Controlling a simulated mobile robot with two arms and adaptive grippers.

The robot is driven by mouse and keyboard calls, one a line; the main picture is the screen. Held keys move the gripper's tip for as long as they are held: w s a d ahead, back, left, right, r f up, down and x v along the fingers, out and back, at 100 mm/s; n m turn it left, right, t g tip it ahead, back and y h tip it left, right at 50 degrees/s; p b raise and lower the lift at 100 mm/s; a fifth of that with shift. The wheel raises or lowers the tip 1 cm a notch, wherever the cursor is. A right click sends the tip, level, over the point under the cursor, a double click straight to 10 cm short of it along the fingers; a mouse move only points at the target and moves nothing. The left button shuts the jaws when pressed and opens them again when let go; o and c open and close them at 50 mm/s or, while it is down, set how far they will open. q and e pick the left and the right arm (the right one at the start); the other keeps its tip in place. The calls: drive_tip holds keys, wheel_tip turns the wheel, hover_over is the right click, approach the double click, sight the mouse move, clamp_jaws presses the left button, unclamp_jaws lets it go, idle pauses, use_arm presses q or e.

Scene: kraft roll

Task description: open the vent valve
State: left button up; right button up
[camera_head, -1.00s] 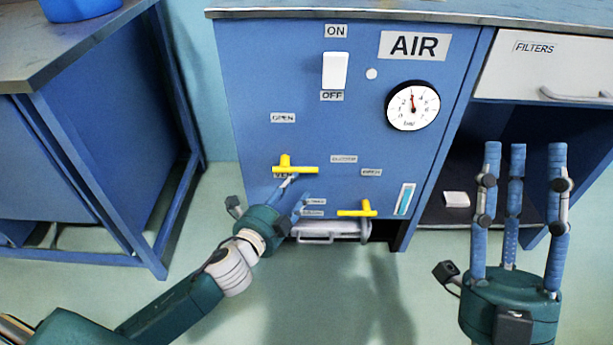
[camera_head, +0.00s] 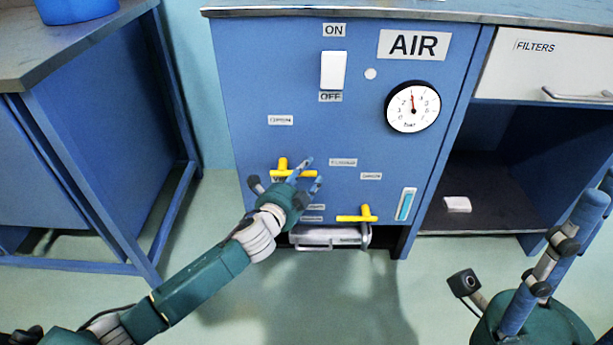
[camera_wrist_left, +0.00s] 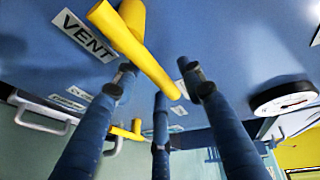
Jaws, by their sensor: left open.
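The vent valve has a yellow T-shaped handle (camera_head: 293,173) low on the left of the blue AIR panel. Its long bar lies level, its longer end pointing right toward the CLOSED label (camera_head: 343,162); an OPEN label (camera_head: 281,120) sits above. My left gripper (camera_head: 312,172) is open at the handle's right end and hides part of the label under it. In the left wrist view the handle (camera_wrist_left: 128,45) stands beside the VENT label (camera_wrist_left: 83,36), its near end reaching between the open fingertips (camera_wrist_left: 158,78). I cannot tell whether they touch. My right gripper (camera_head: 590,215) is partly out of frame.
A second yellow handle (camera_head: 358,214) sits lower right on the panel. Above are a white switch (camera_head: 333,70) and a round gauge (camera_head: 412,106). A blue bench (camera_head: 110,120) stands left. An open shelf (camera_head: 490,190) with a white block (camera_head: 457,204) is right.

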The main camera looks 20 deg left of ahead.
use_arm(q)
clamp_jaws()
idle(0.3)
drive_tip(key=shift+r+n+t+h+b, duration=0.3)
drive_tip(key=shift+r+n+t+b, duration=0.3)
drive_tip(key=shift+n, duration=0.6)
drive_tip(key=shift+s+a+r+n+t+b, duration=0.1)
drive_tip(key=shift+a+r+n+t+b, duration=0.2)
drive_tip(key=shift+r+n, duration=0.45)
drive_tip(key=shift+s+a+r+n+t, duration=0.1)
drive_tip(key=shift+r+n+t, duration=0.3)
drive_tip(key=shift+n, duration=0.55)
unclamp_jaws()
drive_tip(key=shift+r, duration=0.1)
